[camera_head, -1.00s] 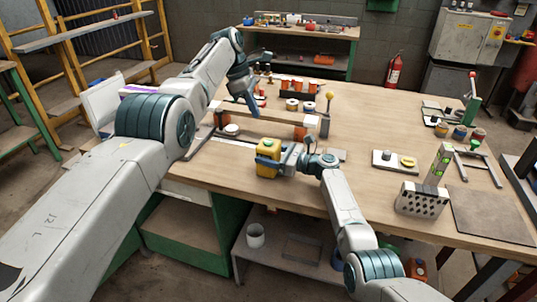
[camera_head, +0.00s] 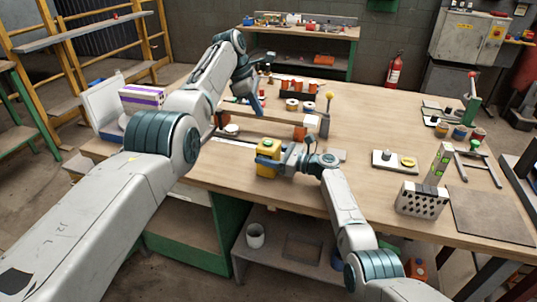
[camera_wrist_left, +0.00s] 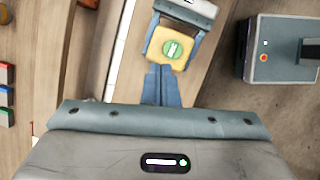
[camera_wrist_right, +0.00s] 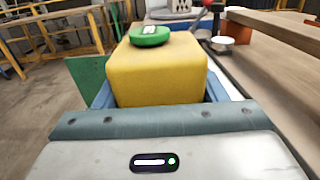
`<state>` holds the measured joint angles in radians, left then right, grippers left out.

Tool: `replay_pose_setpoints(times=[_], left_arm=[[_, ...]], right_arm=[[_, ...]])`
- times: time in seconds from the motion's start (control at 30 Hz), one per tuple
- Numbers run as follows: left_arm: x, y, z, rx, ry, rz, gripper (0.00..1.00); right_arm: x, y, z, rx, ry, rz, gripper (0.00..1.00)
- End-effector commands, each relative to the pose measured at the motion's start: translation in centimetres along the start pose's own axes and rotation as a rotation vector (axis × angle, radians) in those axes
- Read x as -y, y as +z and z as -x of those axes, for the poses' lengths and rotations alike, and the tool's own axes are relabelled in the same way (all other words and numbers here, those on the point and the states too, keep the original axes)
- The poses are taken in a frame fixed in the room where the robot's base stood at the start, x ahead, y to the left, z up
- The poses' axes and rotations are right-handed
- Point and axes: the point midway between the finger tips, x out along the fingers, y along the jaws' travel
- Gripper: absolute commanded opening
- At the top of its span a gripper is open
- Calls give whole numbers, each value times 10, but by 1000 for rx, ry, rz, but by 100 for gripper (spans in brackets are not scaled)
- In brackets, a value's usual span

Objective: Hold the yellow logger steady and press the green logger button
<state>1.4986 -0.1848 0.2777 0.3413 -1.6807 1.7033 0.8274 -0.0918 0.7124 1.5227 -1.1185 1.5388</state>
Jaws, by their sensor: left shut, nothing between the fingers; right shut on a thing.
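The yellow logger (camera_head: 268,158) stands upright near the front edge of the workbench, with a round green button (camera_head: 267,143) on its top. My right gripper (camera_wrist_right: 157,85) is shut around the logger's sides, one blue finger on each side. My left gripper (camera_head: 257,111) is shut and empty, beyond and above the logger in the head view. In the left wrist view its closed fingers (camera_wrist_left: 161,85) point down, with the logger (camera_wrist_left: 168,48) and its button (camera_wrist_left: 173,49) past the tips. The fingers appear apart from the button.
A post with a yellow ball (camera_head: 329,97) and spools (camera_head: 293,104) stand behind the logger. A perforated metal block (camera_head: 421,199) and a white plate (camera_head: 382,160) lie to the right. A purple-and-white box (camera_head: 142,97) sits at the left, near my left arm.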

Motion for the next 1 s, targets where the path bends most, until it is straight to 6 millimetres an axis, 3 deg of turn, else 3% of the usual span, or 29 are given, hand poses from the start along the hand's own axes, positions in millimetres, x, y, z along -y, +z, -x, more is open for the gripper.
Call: replay_pose_setpoints(times=[0.37,0.7,1.0], left_arm=[[-10,21,-12,66,276,2,0],[12,28,-1,145,497,35,0],[23,27,2,170,560,49,0]], right_arm=[[0,0,0,-1,0,-1,33],[0,0,0,-1,0,0,33],[0,0,0,0,0,0,33]])
